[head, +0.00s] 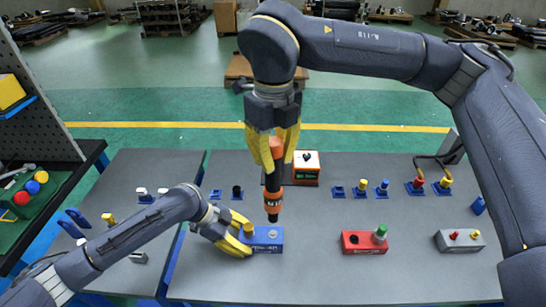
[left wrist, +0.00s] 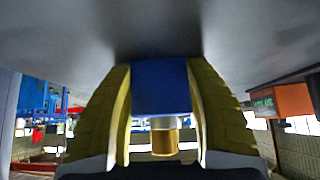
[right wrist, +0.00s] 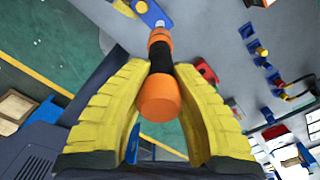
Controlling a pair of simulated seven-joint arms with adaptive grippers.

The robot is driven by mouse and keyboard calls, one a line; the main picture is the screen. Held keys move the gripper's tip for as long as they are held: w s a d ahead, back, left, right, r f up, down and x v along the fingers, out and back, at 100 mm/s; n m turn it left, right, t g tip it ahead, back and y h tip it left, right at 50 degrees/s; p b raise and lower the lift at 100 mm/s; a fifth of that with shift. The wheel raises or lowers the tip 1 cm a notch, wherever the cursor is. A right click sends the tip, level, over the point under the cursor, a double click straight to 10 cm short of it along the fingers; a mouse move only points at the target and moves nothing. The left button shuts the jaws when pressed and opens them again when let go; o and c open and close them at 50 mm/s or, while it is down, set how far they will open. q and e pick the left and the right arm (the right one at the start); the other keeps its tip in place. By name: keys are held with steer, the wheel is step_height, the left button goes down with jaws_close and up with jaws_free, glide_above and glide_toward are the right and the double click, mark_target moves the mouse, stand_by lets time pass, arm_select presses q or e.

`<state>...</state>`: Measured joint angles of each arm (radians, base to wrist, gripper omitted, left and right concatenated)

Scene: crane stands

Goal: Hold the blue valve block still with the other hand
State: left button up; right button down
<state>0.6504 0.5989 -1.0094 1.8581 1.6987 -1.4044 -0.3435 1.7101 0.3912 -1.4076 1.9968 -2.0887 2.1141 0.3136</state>
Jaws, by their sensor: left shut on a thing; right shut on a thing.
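The blue valve block (head: 268,240) stands on the grey table, with a brass-coloured fitting (head: 248,230) on its left end. My left gripper (head: 242,243) is shut on its left end; in the left wrist view the block (left wrist: 160,88) sits between both yellow fingers. My right gripper (head: 276,148) is shut on an orange and black power driver (head: 273,190), held upright with its tip pointing down, just above or at the block's top. I cannot tell whether the tip touches. The driver (right wrist: 160,97) also shows between the fingers in the right wrist view.
An orange box (head: 305,168) stands behind the driver. Small blue holders with fittings (head: 361,188) line the back. The front of the table is clear.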

mark_target(273, 182)
steer(key=shift+r, duration=0.1)
steer(key=shift+f, duration=2.85)
steer(key=shift+f, duration=1.2)
stand_by(2.5)
steer(key=shift+r, duration=0.1)
